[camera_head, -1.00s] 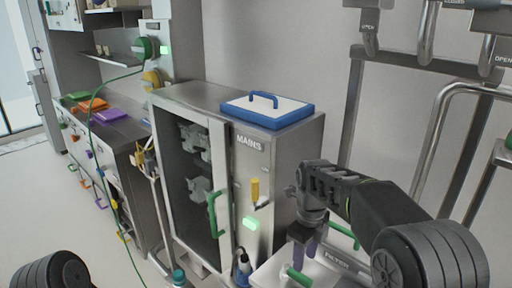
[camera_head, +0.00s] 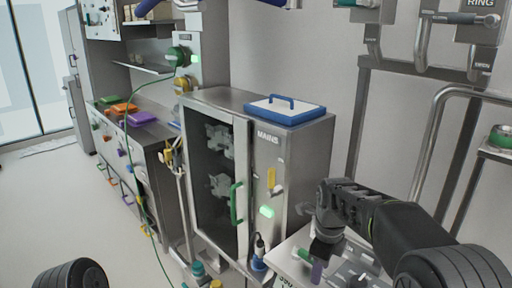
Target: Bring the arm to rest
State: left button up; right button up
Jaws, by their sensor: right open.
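My right arm (camera_head: 400,228) comes in from the lower right, dark grey and black, and reaches left. My right gripper (camera_head: 314,266) points down at its end and is open, with a purple piece showing at its lower end. It is over or beside a light work surface (camera_head: 290,262) in front of the steel MAINS cabinet. I cannot tell whether it touches anything there, and I see nothing held between its jaws. Of my left arm only a dark round part (camera_head: 70,276) shows at the lower left; its gripper is out of view.
The MAINS cabinet (camera_head: 290,160) has a green door handle (camera_head: 235,203) and carries a blue-rimmed white lid (camera_head: 279,109). A bent metal rail (camera_head: 428,150) stands behind my right arm. A counter with coloured trays (camera_head: 125,108) is at left. Open floor lies at the lower left.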

jog(key=w+a+f+n+t, duration=0.2)
jog(key=a+f+n, duration=0.3)
jog(key=n, duration=0.4)
jog(key=s+a+f+n+y, duration=0.1)
jog(key=s+f+n, duration=0.2)
jog(key=f+n, duration=0.3)
jog(key=s+a+f+n+y, duration=0.1)
jog(key=s+f+n, duration=0.25)
jog(key=f, duration=0.55)
jog(key=s+f+n, duration=0.1)
jog(key=s+f, duration=0.3)
jog(key=s, duration=0.4)
jog(key=s+a+f+n+g+y, duration=0.1)
jog(key=s+f, duration=0.3)
jog(key=s, duration=0.5)
jog(key=s+a+f+n+g+y, duration=0.1)
jog(key=s+f, duration=0.3)
jog(key=s, duration=0.5)
jog(key=shift+f+n, duration=0.4)
jog(key=shift+n, duration=0.15)
